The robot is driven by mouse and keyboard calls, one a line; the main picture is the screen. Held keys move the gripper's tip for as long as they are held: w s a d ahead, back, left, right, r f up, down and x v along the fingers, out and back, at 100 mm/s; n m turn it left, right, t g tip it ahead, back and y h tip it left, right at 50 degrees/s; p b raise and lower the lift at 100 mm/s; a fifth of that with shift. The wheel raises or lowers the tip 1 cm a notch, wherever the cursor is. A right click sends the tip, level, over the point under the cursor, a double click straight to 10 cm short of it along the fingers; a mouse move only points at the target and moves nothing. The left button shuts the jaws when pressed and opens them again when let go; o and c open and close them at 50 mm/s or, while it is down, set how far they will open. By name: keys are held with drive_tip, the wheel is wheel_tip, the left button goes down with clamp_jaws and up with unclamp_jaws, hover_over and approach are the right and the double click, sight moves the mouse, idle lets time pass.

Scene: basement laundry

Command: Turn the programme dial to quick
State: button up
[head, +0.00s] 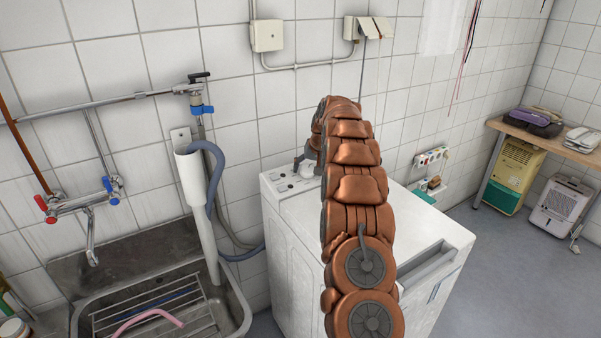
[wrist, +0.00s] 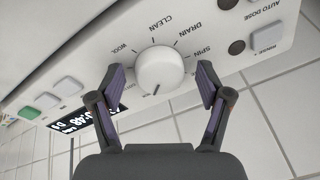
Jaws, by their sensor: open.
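The programme dial (wrist: 158,72) is a round white knob on the machine's control panel (wrist: 265,55), seen upside down in the wrist view. Its dark mark points toward the bottom of the picture. Labels CLEAN, DRAIN and SPIN show around it; I cannot read a quick label. My gripper (wrist: 161,80) is open, with one finger on each side of the dial and small gaps visible between them. In the head view the white washing machine (head: 289,226) stands in the middle, and my arm covers part of its top and panel.
A lit display (wrist: 98,122) and several buttons (wrist: 68,87) lie left of the dial in the wrist view. In the head view, a metal sink (head: 238,300) and grey hose (head: 212,180) are left of the machine. Open floor lies to the right.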

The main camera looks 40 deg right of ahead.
drive_tip(key=shift+r, duration=0.15)
drive_tip(key=v, duration=1.1)
drive_tip(key=shift+s+r, duration=0.25)
drive_tip(key=shift+r, duration=0.05)
